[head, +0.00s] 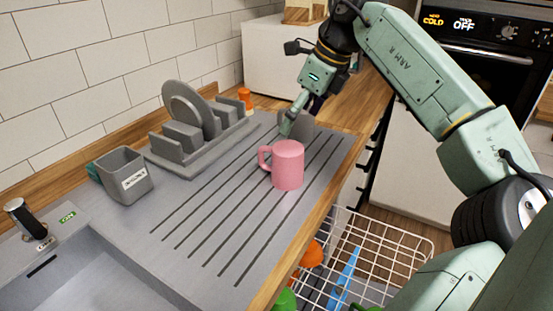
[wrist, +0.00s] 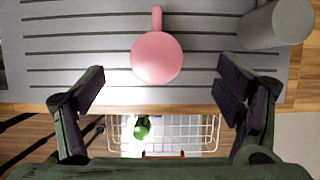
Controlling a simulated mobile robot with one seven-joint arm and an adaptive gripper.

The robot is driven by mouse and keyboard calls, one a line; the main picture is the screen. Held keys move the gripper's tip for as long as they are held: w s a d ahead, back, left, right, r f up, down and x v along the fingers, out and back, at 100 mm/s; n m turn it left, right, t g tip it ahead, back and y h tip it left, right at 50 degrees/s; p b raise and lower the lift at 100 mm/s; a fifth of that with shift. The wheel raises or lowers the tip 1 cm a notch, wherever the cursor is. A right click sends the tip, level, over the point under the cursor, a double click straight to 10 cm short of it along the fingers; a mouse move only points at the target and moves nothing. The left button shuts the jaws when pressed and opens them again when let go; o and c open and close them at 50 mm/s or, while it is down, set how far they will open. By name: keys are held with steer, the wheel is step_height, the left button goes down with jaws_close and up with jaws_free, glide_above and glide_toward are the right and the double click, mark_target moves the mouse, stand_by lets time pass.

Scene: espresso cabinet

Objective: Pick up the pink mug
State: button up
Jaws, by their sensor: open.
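The pink mug (head: 288,166) stands on the grooved grey drainboard (head: 205,245), near its right edge. Its handle points left in the head view. In the wrist view the mug (wrist: 157,57) is seen from above, its handle pointing to the top of the picture. My gripper (wrist: 165,88) is open, its two fingers spread wide, with the mug ahead of them and apart from both. In the head view my gripper (head: 295,122) is behind and above the mug, and partly hard to make out.
A grey cylinder (wrist: 279,24) stands right of the mug in the wrist view. A dish rack (head: 190,140), a grey caddy (head: 125,178) and a sink (head: 90,270) lie to the left. An open white wire basket (head: 375,250) with colored items sits below the counter edge.

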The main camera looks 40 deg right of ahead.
mark_target(287, 147)
steer(key=b+x, duration=0.3)
steer(key=x, duration=0.2)
steer(key=shift+s, duration=0.1)
steer(key=b+x, duration=0.2)
steer(key=s+b+x, duration=0.1)
steer(key=b+x, duration=0.1)
steer(key=shift+w+a+f, duration=0.1)
steer(key=shift+a+f, duration=0.05)
steer(key=shift+f, duration=0.3)
steer(key=shift+w+f+b, duration=0.2)
steer(key=shift+f+b, duration=0.05)
steer(key=shift+b, duration=0.15)
steer(key=shift+r, duration=0.1)
steer(key=c, duration=1.5)
steer(key=shift+c, duration=0.8)
steer(key=shift+r, duration=0.1)
